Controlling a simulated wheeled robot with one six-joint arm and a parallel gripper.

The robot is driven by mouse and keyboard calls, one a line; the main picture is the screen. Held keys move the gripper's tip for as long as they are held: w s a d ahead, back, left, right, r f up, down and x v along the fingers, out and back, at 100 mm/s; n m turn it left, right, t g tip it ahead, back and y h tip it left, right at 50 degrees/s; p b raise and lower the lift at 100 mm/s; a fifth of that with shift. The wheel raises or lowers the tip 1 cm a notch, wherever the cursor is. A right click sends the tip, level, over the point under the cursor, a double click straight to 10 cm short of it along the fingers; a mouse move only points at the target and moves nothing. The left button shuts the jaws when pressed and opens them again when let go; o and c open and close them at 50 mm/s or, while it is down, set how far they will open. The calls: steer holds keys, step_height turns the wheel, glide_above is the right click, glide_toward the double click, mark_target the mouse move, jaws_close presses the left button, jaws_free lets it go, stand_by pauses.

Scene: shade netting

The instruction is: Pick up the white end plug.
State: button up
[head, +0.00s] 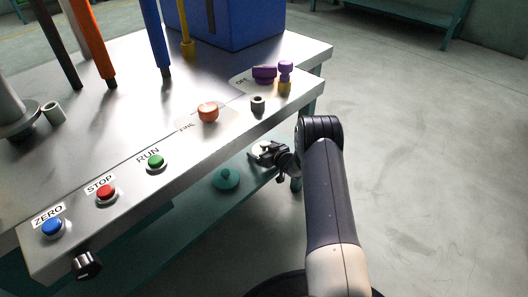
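A small pale piece (258,146), which may be the white end plug, shows right at the fingers of my gripper (264,153), below the front edge of the table. The dark fingers cover part of it. I cannot tell whether they touch it, or whether they are open or shut. My gripper is in front of the table's right part, over the teal lower shelf (180,218). A teal round plug with a knob (226,179) sits on that shelf, left of my gripper.
The metal table (120,125) carries blue, red and green buttons, an orange knob (208,112), a small grey cylinder (257,104) and purple parts (264,74) near its right end. A blue box (235,22) stands at the back. The floor to the right is clear.

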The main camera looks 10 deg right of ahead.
steer(key=c, duration=0.7)
steer(key=shift+o, duration=0.2)
